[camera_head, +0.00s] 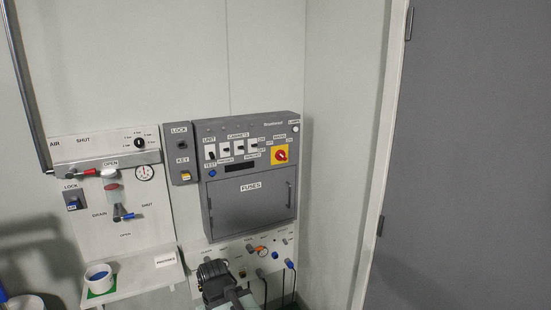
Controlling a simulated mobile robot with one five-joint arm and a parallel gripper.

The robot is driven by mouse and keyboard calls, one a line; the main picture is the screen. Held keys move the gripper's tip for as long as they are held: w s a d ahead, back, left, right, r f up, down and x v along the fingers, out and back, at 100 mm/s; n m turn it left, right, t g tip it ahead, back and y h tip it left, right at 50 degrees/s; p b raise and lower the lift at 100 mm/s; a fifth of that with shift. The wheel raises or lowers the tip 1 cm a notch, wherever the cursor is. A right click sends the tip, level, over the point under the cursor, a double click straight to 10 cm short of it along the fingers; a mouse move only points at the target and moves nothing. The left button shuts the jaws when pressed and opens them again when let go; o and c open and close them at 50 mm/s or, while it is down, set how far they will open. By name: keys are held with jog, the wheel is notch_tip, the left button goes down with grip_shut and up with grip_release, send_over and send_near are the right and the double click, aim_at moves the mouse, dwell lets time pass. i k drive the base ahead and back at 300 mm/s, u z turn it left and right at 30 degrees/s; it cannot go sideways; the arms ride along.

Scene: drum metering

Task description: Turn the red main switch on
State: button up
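The red main switch (280,155) is a small red rotary knob on a yellow plate. It sits at the upper right of the grey control box (248,215) on the wall, with small labels around it. The knob's exact angle is too small to tell. My gripper (214,270) shows at the bottom centre, below the box and well apart from the switch. It is dark, seen from behind, and its fingers cannot be made out clearly.
The fuses door (250,188) below the switch is shut. A lock and key panel (181,153) stands left of the box. A panel with valves and a gauge (145,173) is further left, above a shelf with a blue and white cup (98,277). A grey door (465,150) is at right.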

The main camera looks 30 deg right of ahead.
aim_at(280, 154)
jog(key=u, duration=0.1)
jog(key=i, duration=0.85)
jog(key=z, duration=0.05)
